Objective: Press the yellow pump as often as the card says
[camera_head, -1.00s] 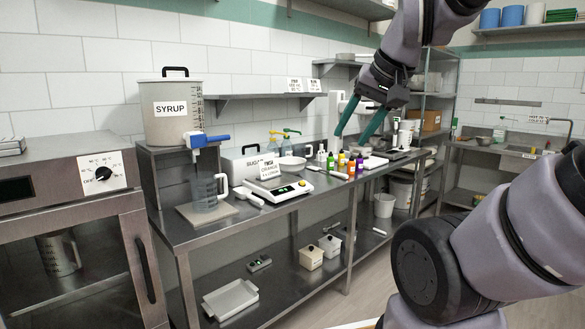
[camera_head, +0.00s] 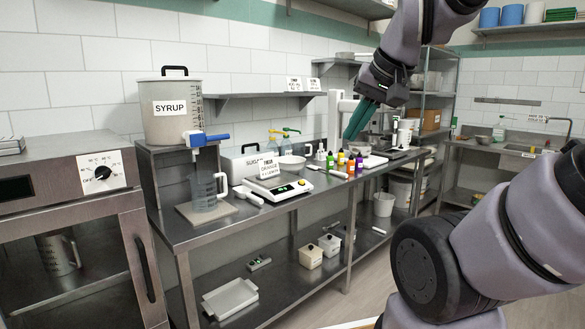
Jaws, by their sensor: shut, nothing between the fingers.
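Two pump bottles stand at the back of the steel counter, behind the scale.
Small colored bottles (camera_head: 341,160) stand on the counter below my gripper. A scale (camera_head: 279,188) with a lit display sits left of them. A syrup tank (camera_head: 173,110) with a blue-handled tap stands over a clear jug (camera_head: 203,190). A wall shelf (camera_head: 255,97) hangs behind the pumps.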

